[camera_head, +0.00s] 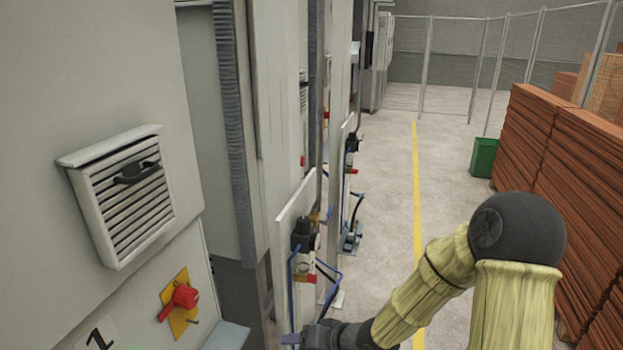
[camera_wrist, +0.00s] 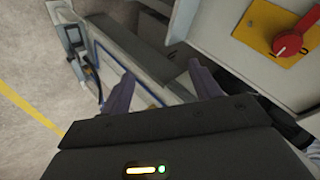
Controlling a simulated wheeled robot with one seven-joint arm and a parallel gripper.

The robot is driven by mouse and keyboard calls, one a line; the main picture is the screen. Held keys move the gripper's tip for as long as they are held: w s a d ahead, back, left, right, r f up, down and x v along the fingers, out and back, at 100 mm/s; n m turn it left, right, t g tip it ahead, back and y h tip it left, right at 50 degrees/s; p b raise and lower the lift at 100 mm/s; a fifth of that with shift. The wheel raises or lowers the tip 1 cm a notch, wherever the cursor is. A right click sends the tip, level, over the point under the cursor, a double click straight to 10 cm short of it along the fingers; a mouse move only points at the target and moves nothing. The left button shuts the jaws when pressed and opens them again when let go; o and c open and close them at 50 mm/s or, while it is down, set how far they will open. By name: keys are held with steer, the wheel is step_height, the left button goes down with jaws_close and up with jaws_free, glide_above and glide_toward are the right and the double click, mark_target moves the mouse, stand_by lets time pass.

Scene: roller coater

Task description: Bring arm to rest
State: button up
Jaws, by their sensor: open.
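My arm (camera_head: 420,285) shows at the lower right of the head view, in a pale yellow sleeve with a dark elbow joint. It bends at the elbow and reaches down and left towards the machine's foot. My gripper (camera_head: 295,340) is at the bottom edge of the head view, partly cut off. In the wrist view my gripper (camera_wrist: 160,88) has its two fingers apart with nothing between them. It is near the machine's lower front, beside the panel with the red rotary switch (camera_head: 182,297); the switch also shows in the wrist view (camera_wrist: 290,42).
The grey machine cabinet (camera_head: 100,60) fills the left, with a vent (camera_head: 125,205). Valve units with blue hoses (camera_head: 305,240) stand along it. Stacked brown boards (camera_head: 560,150) and a green bin (camera_head: 484,157) are at right. The aisle floor with a yellow line (camera_head: 416,180) is clear.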

steer(key=s+d+r+h, duration=0.25)
steer(key=d+h, duration=0.45)
steer(key=d, duration=0.6)
steer(key=s+d+r+g+h, duration=0.1)
steer(key=s+d+r+g, duration=0.1)
steer(key=s, duration=0.6)
steer(key=shift+s+d+r+m+g, duration=0.35)
steer(key=shift+d+r, duration=0.4)
steer(key=shift+d, duration=0.25)
